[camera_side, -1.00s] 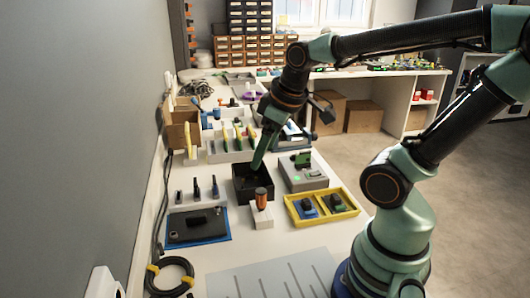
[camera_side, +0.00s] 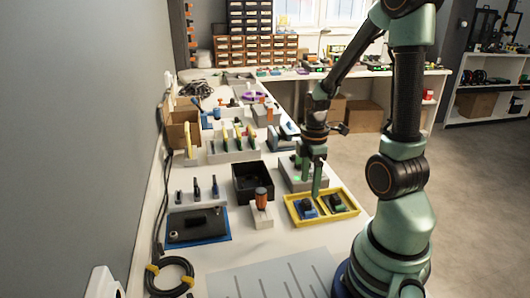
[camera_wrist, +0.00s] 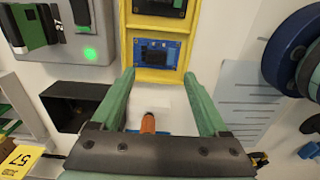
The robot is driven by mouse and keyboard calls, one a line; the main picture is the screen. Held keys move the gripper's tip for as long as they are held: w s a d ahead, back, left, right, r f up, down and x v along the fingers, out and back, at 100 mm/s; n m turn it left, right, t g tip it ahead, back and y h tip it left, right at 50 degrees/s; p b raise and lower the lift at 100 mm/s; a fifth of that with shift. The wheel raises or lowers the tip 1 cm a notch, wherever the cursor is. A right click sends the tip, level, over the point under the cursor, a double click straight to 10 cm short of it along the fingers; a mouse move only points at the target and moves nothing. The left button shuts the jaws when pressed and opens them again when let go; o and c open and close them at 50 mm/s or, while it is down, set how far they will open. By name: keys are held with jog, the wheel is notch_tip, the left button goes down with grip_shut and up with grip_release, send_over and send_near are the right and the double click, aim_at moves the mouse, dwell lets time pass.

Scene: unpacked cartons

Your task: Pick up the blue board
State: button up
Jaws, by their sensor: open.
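The blue board (camera_side: 308,208) carries a black part and lies in the left compartment of a yellow tray (camera_side: 292,217). In the wrist view the blue board (camera_wrist: 170,57) shows just ahead of my fingertips, inside the yellow frame (camera_wrist: 125,50). My gripper (camera_side: 311,187) is over the tray, pointing down, with its green fingers apart and nothing between the tips. In the wrist view my gripper (camera_wrist: 159,74) has the board's width roughly between its fingers; the height gap is hard to tell.
A green board (camera_side: 338,203) lies in the right compartment. A grey fixture with a green light (camera_wrist: 90,53) is close beside the tray. A black bin (camera_side: 253,184) and an orange-handled tool (camera_side: 261,196) in a white block stand to the left.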

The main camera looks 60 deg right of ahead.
aim_at(307, 202)
jog(key=shift+w+d+f, duration=0.15)
jog(key=shift+f, duration=1.65)
jog(key=shift+w+d+f, duration=0.1)
jog(key=shift+f, duration=1.65)
grip_shut()
